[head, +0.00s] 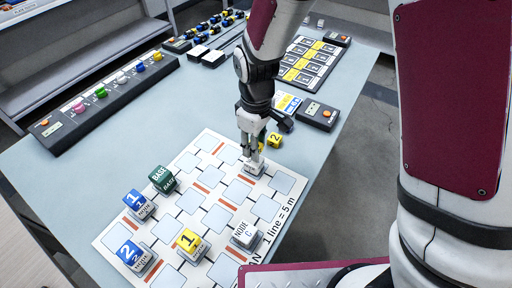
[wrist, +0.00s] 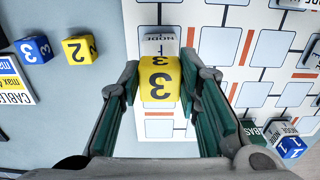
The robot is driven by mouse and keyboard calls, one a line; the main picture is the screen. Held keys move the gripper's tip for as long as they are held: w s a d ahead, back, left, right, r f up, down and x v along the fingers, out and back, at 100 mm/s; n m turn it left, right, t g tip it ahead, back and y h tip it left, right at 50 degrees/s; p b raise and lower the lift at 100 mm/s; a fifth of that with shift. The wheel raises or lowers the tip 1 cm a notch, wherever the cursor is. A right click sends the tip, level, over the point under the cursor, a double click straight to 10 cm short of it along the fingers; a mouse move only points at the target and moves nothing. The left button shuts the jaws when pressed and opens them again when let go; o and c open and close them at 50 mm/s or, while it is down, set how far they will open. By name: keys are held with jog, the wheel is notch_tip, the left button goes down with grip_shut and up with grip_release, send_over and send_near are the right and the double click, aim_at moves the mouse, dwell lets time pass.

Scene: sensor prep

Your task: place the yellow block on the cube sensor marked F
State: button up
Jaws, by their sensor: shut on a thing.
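My gripper (head: 255,150) points down over the far right part of the board and is shut on the yellow block marked 3 (wrist: 160,80). In the head view only a sliver of that block (head: 261,147) shows between the fingers. A white cube sensor (head: 253,167) stands on the board right below the gripper. In the wrist view its "NODE" face (wrist: 159,45) shows just beyond the block; its letter is hidden or too small to read. I cannot tell whether the block touches it. Another white sensor, marked C (head: 243,235), stands bare near the right edge.
A yellow block 1 (head: 188,240), blue blocks 1 (head: 136,201) and 2 (head: 129,253) stand on node sensors. A green BASE cube (head: 161,179) is at the board's left. A loose yellow block 2 (head: 274,140) and blue block 3 (wrist: 33,49) lie off the board.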

jog(key=shift+f, duration=1.6)
jog(key=shift+f, duration=0.15)
jog(key=o, duration=1)
notch_tip(320, 180, up, 12)
jog(key=shift+r, duration=0.25)
jog(key=s+d+r+m+t, duration=0.3)
jog(key=s+d+r+m, duration=0.5)
jog(key=s+d+r, duration=0.5)
jog(key=s+d+m, duration=0.1)
jog(key=s, duration=0.1)
jog(key=s+d+r+m, duration=0.1)
jog(key=s+d, duration=0.1)
jog(key=s+d+m, duration=0.1)
jog(key=s+d, duration=0.1)
jog(key=shift+s+r+t, duration=0.2)
jog(key=shift+s+t, duration=0.05)
jog(key=shift+t, duration=0.15)
